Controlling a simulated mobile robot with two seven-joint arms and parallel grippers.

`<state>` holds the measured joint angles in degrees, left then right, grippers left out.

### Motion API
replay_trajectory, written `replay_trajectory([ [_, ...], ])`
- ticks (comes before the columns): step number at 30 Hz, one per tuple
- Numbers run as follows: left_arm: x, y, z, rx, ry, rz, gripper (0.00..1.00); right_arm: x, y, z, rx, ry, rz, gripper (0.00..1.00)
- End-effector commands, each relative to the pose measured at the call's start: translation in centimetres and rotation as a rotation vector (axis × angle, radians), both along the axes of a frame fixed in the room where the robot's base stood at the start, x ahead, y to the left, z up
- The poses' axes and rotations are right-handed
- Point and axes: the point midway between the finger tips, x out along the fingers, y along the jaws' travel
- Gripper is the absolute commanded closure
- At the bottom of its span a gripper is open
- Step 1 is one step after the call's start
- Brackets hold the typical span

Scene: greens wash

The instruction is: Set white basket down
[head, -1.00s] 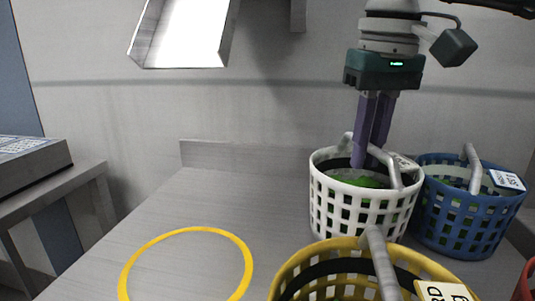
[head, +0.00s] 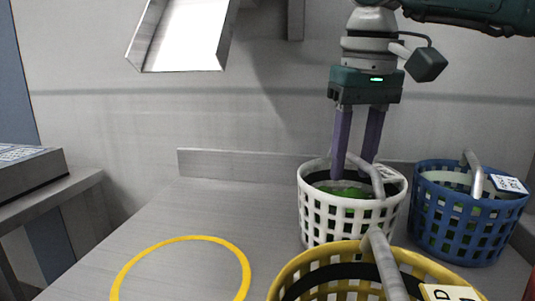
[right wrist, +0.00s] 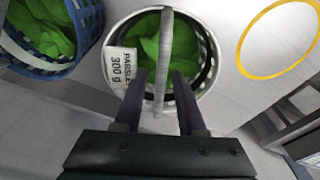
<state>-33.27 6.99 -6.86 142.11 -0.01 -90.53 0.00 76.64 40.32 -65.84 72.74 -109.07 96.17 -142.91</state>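The white basket (head: 345,218) stands upright on the grey counter, left of the blue basket, with green leaves (head: 345,190) inside. Its grey arched handle (right wrist: 166,50) crosses over the leaves in the right wrist view. A tag (right wrist: 122,70) on its rim reads parsley, 300 g. My right gripper (head: 355,168) is above the basket, its fingers reaching down at the rim. The fingers are spread, one on each side of the handle, with visible gaps, so it is not gripped. My left gripper is not in view.
A blue basket (head: 455,215) of greens stands close on the right. A yellow basket (head: 325,272) is in front, with its handle sticking up. A yellow ring (head: 245,262) marks clear counter at the left. A metal chute (head: 185,35) hangs above.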

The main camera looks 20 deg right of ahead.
Motion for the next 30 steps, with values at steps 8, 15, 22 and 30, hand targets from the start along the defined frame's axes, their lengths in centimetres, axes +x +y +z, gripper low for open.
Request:
replay_trajectory([
  [8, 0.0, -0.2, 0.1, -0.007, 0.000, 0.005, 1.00, 0.0, 0.0, 0.1, 0.000, -0.001, 0.000, 0.56],
  [15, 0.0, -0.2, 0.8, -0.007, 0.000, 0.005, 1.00, -0.2, 0.1, 3.5, 0.000, -0.006, -0.001, 0.56],
  [22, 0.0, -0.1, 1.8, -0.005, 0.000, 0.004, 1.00, -0.8, 0.2, 8.8, 0.000, -0.005, -0.001, 0.56],
  [30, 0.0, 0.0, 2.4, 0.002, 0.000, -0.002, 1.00, -1.3, 0.3, 12.0, 0.000, -0.001, 0.000, 0.56],
])
